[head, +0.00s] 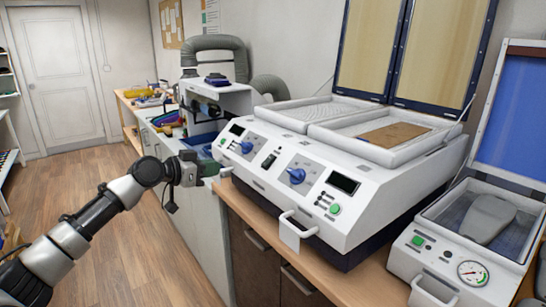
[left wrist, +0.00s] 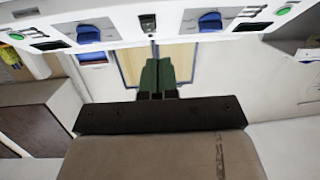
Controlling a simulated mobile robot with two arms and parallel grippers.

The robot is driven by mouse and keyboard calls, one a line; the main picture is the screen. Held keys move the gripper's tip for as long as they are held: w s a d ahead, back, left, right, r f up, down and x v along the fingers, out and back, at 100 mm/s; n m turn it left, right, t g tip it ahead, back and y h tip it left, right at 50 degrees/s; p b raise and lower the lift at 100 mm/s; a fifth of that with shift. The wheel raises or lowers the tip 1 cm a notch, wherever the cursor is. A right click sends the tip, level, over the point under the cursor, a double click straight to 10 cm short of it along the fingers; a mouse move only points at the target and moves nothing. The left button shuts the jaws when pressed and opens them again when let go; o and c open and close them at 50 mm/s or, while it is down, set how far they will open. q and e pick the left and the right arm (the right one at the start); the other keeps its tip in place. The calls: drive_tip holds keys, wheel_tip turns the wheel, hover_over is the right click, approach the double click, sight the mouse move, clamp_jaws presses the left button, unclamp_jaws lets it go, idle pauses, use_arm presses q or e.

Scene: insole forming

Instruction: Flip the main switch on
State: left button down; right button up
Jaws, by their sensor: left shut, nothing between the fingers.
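The main switch looks to be the small black rocker (head: 268,161) in the middle of the white machine's front panel, between two blue knobs. It also shows in the left wrist view (left wrist: 148,24), just above the fingertips in the picture. Whether the rocker is on or off is too small to tell. My left gripper (head: 219,170) is in front of the machine's left end, apart from the switch. In the left wrist view its green fingers (left wrist: 157,66) are together and empty. My right gripper is in neither view.
The white forming machine (head: 333,225) stands on a wooden-topped cabinet, with a handle (head: 298,228) sticking out in front. A smaller press (head: 440,262) with a shoe-shaped form is at right. The floor (head: 145,255) before the cabinets is clear.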

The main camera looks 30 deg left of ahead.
use_arm(q)
drive_tip(key=shift+m+h, duration=0.4)
drive_tip(key=shift+m, duration=0.1)
drive_tip(key=r, duration=0.1)
drive_tip(key=d+r, duration=0.1)
drive_tip(key=r, duration=0.1)
drive_tip(key=shift+d+r, duration=0.3)
drive_tip(key=shift+r, duration=0.05)
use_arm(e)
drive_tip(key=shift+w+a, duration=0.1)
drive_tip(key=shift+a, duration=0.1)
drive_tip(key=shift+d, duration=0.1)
use_arm(q)
drive_tip(key=p, duration=0.6)
approach(266, 161)
drive_tip(key=w+d+r, duration=0.2)
drive_tip(key=w+r, duration=0.1)
drive_tip(key=w, duration=0.1)
drive_tip(key=f, duration=0.1)
drive_tip(key=w+f, duration=0.1)
drive_tip(key=f, duration=0.1)
drive_tip(key=shift+w+d, duration=0.1)
drive_tip(key=shift+d, duration=0.05)
drive_tip(key=shift+w+d+f, duration=0.15)
drive_tip(key=shift+w+f, duration=0.15)
drive_tip(key=shift+f, duration=0.35)
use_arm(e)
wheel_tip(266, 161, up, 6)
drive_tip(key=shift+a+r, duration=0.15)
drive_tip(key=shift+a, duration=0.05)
